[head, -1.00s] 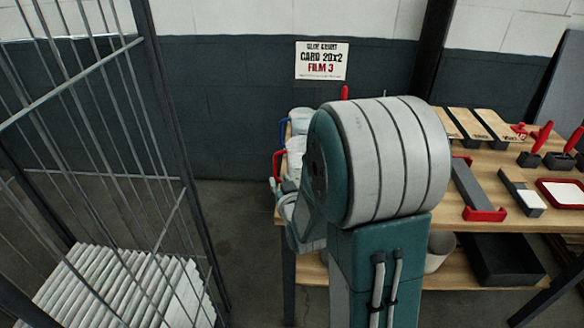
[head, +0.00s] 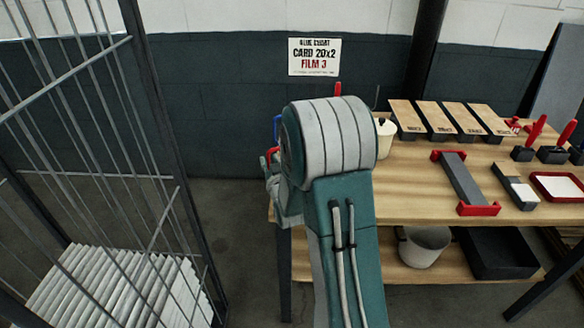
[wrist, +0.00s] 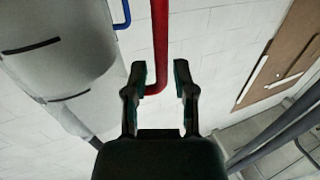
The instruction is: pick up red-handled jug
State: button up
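The red handle (head: 271,154) of the jug shows at the table's left end in the head view, left of my arm. The jug's body is mostly hidden behind my arm. In the wrist view the red handle (wrist: 159,45) comes down from the top edge and bends near the fingertips. My gripper (wrist: 160,75) is open, with the lower end of the handle between its two fingers. Contact with the fingers cannot be made out. In the head view my arm hides most of the gripper.
A blue handle (head: 277,128) stands just behind the red one, and shows in the wrist view (wrist: 122,14). The wooden table (head: 400,195) holds several boards, a red-ended grey bar (head: 465,183) and a red-rimmed tray (head: 560,187). A barred cage (head: 150,130) stands at left.

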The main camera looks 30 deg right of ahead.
jog(key=shift+x, duration=0.8)
jog(key=shift+a, duration=0.1)
grip_shut()
jog(key=shift+r, duration=0.15)
jog(key=shift+r, duration=0.1)
